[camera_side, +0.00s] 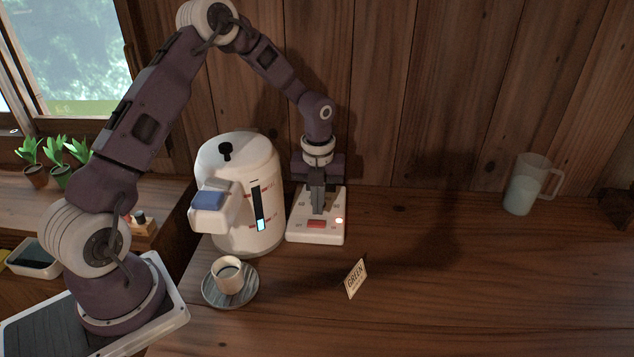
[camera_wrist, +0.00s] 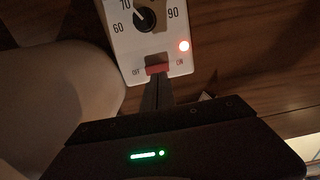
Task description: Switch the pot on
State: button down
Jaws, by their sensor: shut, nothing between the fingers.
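The pot (camera_side: 270,185) is a white rounded body with a black knob on its lid, a blue-topped spout part and a dark gauge showing light blue near the bottom. To its right lies a white control box (camera_side: 299,234), whose dial (camera_wrist: 148,17) points near 70 in the wrist view. A red switch (camera_wrist: 157,69) sits between the words OFF and ON; it also shows in the side view (camera_side: 316,224). A lamp (camera_wrist: 184,46) by ON glows. My gripper (camera_side: 317,211) is shut and empty, fingertips pointing down at the switch. Contact cannot be told.
A cup (camera_side: 229,281) stands on a saucer (camera_side: 210,296) in front of the pot. A card reading GREEN (camera_side: 356,279) stands to the right. A jug (camera_side: 524,193) with pale liquid stands at the far right. The counter between card and jug is clear.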

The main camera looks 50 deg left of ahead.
aim_at(311, 222)
notch_tip(311, 222, up, 11)
jog(key=shift+f, duration=0.2)
jog(key=shift+s+a, duration=0.4)
jog(key=shift+a, duration=0.25)
notch_tip(311, 222, down, 14)
dwell(0.3)
